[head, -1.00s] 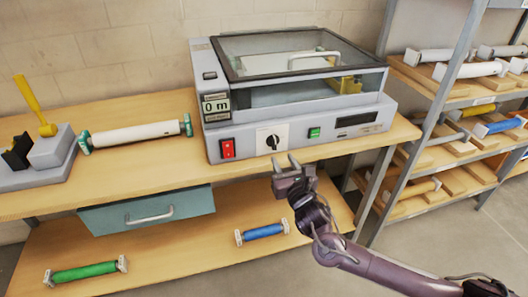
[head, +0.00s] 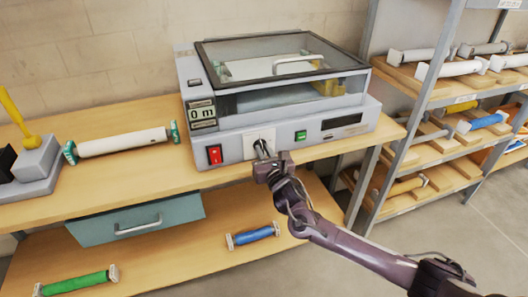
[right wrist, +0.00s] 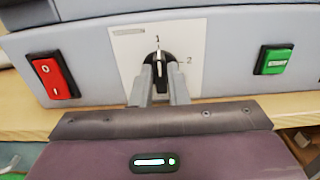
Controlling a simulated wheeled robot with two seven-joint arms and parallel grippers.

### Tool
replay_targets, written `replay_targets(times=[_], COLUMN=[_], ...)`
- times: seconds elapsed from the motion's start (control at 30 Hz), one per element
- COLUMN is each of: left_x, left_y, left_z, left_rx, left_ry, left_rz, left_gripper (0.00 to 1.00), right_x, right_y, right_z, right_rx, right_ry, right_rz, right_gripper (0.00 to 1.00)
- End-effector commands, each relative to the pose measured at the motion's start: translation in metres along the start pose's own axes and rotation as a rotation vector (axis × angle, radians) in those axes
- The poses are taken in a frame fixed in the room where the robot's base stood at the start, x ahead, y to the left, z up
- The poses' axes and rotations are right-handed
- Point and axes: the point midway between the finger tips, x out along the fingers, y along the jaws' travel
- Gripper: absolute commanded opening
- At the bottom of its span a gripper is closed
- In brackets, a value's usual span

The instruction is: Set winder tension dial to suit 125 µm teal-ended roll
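The laminator's dial (right wrist: 157,68) is a black knob on a white plate. Its white pointer line points up at "1"; a "2" is marked to the right. My right gripper (head: 261,151) is at the dial. In the right wrist view its two fingers (right wrist: 159,80) stand on either side of the knob's lower part with a gap between them; firm contact cannot be made out. The teal-ended roll (head: 124,142), white with teal end caps, lies on the bench left of the laminator (head: 285,110). My left gripper is not in view.
A red rocker switch (head: 215,155) and a green button (head: 300,136) flank the dial. The display (head: 202,114) reads 0 m. A blue roll (head: 252,236) and green roll (head: 77,282) lie on the lower shelf. A rack (head: 425,100) with several rolls stands right.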

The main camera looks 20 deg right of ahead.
Motion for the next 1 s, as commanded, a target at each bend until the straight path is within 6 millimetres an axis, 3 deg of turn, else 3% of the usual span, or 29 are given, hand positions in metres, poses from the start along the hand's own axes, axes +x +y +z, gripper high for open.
replay_targets(times=[0.1,0.57,1.0], left_x=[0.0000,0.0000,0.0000], left_y=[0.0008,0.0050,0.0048], left_z=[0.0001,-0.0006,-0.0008], left_rx=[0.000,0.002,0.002], left_ry=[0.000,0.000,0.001], left_rz=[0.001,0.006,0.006], left_gripper=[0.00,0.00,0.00], right_x=[-0.0002,-0.0002,-0.0003], right_y=[-0.0001,-0.0004,-0.0018], right_z=[-0.0002,-0.0002,-0.0011], right_rx=[0.000,0.073,0.434], right_ry=[0.000,0.000,0.001], right_rz=[0.000,0.000,-0.001], right_gripper=[0.00,0.00,0.00])
